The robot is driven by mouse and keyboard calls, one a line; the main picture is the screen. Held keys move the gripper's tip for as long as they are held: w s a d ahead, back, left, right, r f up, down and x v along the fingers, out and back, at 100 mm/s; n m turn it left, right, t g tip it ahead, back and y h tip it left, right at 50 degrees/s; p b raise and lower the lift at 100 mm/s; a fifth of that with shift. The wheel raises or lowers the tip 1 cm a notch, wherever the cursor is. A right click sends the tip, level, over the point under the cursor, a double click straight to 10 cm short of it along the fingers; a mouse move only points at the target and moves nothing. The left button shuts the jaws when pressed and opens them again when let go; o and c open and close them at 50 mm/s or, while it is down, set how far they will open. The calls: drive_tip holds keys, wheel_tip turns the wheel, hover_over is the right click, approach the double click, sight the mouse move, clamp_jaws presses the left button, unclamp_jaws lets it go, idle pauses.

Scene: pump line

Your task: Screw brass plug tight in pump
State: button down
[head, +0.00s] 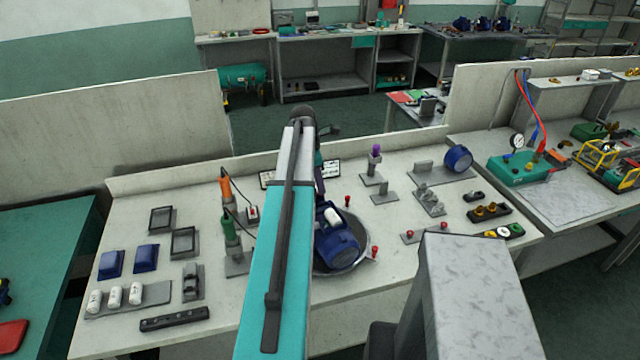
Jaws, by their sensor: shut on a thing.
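The blue pump (336,246) sits in a round grey fixture (357,262) at the middle of the bench, with a white part (332,215) on its upper side. My teal arm runs up the picture in front of the pump and covers its left part. My gripper is hidden behind the arm, so I cannot see its jaws or what they hold. I cannot make out a brass plug at the pump. Brass-coloured pieces (490,208) sit in a dark holder at the bench's right.
An orange-handled tool (226,188) and a green-handled tool (229,228) stand left of the arm. A purple-topped tool (375,152) stands in a holder behind the pump. Red-topped pegs (374,252) stand around the fixture. White cylinders (115,296) and blue blocks (145,256) lie at left.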

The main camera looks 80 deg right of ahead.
drive_tip(key=shift+f, duration=0.15)
drive_tip(key=c, duration=1.6)
unclamp_jaws()
drive_tip(key=shift+c, duration=0.2)
wheel_tip(320, 180, up, 6)
drive_tip(key=w+p, duration=0.1)
drive_tip(key=p, duration=0.2)
drive_tip(key=shift+a+p, duration=0.2)
drive_tip(key=shift+p, duration=0.2)
drive_tip(key=shift+w, duration=0.1)
wheel_tip(320, 180, up, 14)
drive_tip(key=w+b, duration=0.2)
drive_tip(key=b, duration=0.2)
drive_tip(key=shift+w+a+f+b, duration=0.2)
drive_tip(key=shift+a+f+b, duration=0.05)
drive_tip(key=shift+a+b, duration=0.15)
idle(0.3)
